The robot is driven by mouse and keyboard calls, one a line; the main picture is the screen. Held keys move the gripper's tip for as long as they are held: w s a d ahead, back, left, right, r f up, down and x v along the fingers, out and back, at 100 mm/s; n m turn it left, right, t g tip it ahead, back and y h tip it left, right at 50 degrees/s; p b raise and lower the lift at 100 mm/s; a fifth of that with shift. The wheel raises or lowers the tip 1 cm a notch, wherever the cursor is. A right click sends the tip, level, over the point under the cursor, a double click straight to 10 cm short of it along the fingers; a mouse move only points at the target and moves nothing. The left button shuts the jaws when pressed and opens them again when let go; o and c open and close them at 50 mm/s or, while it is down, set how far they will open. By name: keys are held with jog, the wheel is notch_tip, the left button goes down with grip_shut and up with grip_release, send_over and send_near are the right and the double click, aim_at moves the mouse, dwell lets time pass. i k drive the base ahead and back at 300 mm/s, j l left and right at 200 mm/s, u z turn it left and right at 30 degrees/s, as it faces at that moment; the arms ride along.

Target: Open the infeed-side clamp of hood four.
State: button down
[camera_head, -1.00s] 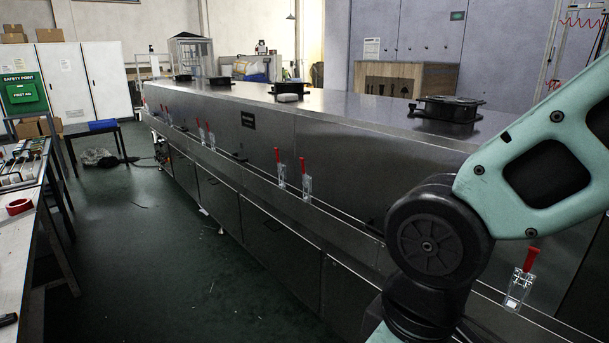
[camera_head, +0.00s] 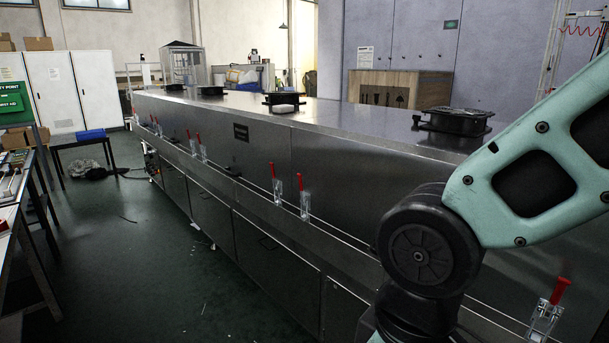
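The tunnel dryer (camera_head: 345,165) is a long steel machine running from the far left to the near right. Red-handled clamps stand upright in pairs along its front ledge. One pair, a left clamp (camera_head: 277,185) and a right clamp (camera_head: 304,195), is at mid-length. A farther pair (camera_head: 195,146) stands to its left, with more beyond. A near clamp (camera_head: 544,315) is at the lower right, its red handle raised and leaning right. No hood numbers are readable, so I cannot tell which is hood four. My gripper is out of view; only my arm shows.
Black round fan units (camera_head: 453,121) sit on the dryer top. A dark plate (camera_head: 241,132) is on its front. A workbench (camera_head: 14,205) stands at the left edge, with a small table (camera_head: 82,141) beyond. Green floor (camera_head: 150,260) between bench and dryer is mostly clear.

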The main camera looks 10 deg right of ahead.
aim_at(303, 195)
jog(key=i+j, duration=0.15)
jog(key=i, duration=0.3)
jog(key=i+j+z, duration=0.1)
jog(key=i, duration=0.35)
jog(key=i+j, duration=0.2)
jog(key=i, duration=0.25)
jog(key=z, duration=0.05)
